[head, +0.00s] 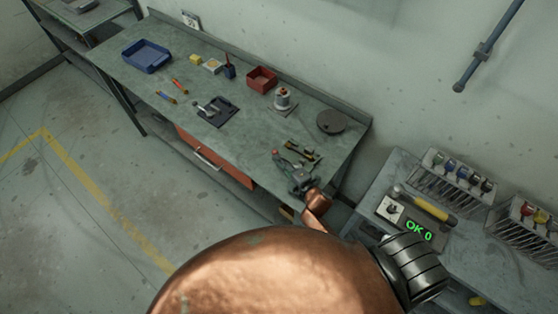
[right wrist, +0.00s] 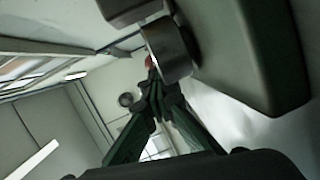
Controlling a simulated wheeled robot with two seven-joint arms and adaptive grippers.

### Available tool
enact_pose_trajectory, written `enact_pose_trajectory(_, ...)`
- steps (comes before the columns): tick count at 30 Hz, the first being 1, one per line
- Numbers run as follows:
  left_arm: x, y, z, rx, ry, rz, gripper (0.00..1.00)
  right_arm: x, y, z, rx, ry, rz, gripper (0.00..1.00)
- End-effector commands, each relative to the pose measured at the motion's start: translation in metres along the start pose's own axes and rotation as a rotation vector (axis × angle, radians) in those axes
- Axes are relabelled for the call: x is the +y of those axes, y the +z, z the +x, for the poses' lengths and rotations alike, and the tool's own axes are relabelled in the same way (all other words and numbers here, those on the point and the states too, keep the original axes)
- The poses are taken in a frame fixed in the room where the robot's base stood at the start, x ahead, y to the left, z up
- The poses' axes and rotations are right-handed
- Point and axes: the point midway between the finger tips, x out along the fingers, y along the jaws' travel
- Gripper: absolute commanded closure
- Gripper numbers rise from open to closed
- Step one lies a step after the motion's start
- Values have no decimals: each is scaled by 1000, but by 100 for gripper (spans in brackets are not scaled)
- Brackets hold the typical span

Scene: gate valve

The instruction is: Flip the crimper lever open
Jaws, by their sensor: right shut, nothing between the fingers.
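My right gripper (head: 281,160) is shut and empty over the front right part of the workbench. It also shows in the right wrist view (right wrist: 152,78), with its dark green fingers together. A small red knob (head: 275,152) shows right at the fingertips, and also in the right wrist view (right wrist: 149,61); I cannot tell whether they touch. Beside it there, a silver collar (right wrist: 167,48) and a large grey-green body (right wrist: 250,60) fill the upper right. A dark plate with a pale lever (head: 215,110) lies further left on the bench. I cannot tell for sure which part is the crimper lever. My left gripper is out of view.
The workbench (head: 180,62) also holds a blue tray (head: 146,56), a red bin (head: 262,79), a grey cylindrical part (head: 283,98), a dark disc (head: 330,122) and a black-and-yellow item (head: 303,150).

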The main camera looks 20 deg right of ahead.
Motion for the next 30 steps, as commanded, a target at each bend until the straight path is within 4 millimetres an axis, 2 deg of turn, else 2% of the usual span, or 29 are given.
enact_pose_trajectory(1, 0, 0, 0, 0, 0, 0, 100, 4, -8, 4, 14, 8, 0, 100)
enact_pose_trajectory(7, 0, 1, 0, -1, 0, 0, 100, 4, -10, 4, 15, 10, 0, 100)
enact_pose_trajectory(11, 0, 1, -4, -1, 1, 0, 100, 6, -20, 1, 15, 10, 1, 100)
enact_pose_trajectory(16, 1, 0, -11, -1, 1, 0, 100, 6, -45, -9, 10, 7, 5, 100)
enact_pose_trajectory(18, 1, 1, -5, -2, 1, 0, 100, 0, -48, -28, 7, 3, 2, 100)
enact_pose_trajectory(24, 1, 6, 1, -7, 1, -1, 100, -2, -66, -67, 7, 2, 2, 100)
enact_pose_trajectory(30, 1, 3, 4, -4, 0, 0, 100, -3, -78, -91, 8, 3, 1, 100)
